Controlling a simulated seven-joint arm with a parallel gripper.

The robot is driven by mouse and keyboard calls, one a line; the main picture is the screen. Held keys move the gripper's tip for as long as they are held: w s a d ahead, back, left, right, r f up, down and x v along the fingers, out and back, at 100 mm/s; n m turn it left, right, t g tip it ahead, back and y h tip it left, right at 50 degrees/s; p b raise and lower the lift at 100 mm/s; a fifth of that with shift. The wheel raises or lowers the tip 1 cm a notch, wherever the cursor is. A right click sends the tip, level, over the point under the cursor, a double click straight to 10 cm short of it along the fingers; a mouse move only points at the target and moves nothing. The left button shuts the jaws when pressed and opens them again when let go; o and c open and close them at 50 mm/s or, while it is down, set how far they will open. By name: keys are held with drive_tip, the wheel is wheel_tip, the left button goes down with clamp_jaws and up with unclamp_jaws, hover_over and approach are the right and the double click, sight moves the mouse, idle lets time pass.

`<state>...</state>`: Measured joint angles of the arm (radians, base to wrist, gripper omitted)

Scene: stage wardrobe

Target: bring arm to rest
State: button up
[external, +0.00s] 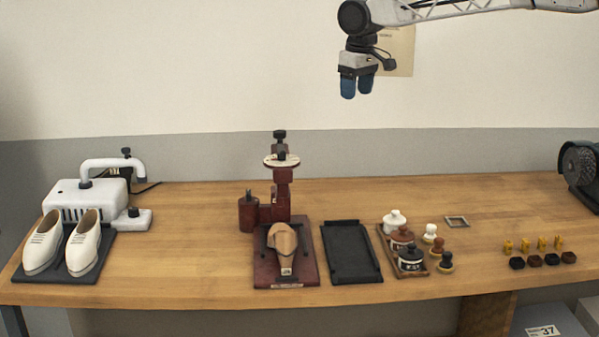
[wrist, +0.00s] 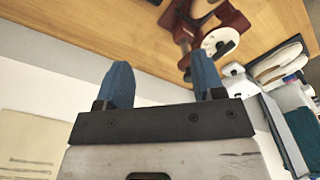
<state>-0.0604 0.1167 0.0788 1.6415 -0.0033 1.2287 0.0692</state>
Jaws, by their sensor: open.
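My gripper (external: 357,87) hangs high above the back of the table in the external view, in front of the pale wall, with its blue fingertips pointing down. It is open and empty. In the wrist view my gripper (wrist: 163,85) shows two blue fingers set apart with nothing between them. My arm reaches in from the upper right and is well clear of the wooden table (external: 200,200).
A red press (external: 282,190) stands mid-table, with a dark tray (external: 351,252) beside it. White shoes (external: 84,243) sit on a mat at left by a white machine (external: 87,197). Jars (external: 411,260) and small brushes lie right. A paper (external: 400,50) hangs behind my gripper.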

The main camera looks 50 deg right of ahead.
drive_tip(key=s+d+f+t, duration=0.1)
drive_tip(key=s+d, duration=0.1)
drive_tip(key=s, duration=1)
drive_tip(key=s+d+f, duration=0.1)
drive_tip(key=s+f, duration=0.1)
drive_tip(key=s, duration=1.1)
drive_tip(key=s+d+f, duration=0.1)
drive_tip(key=s+f, duration=0.5)
drive_tip(key=s, duration=0.5)
drive_tip(key=s+d+f, duration=0.1)
drive_tip(key=s+f, duration=0.5)
drive_tip(key=s, duration=0.6)
drive_tip(key=shift+s+t, duration=0.25)
drive_tip(key=shift+t, duration=0.15)
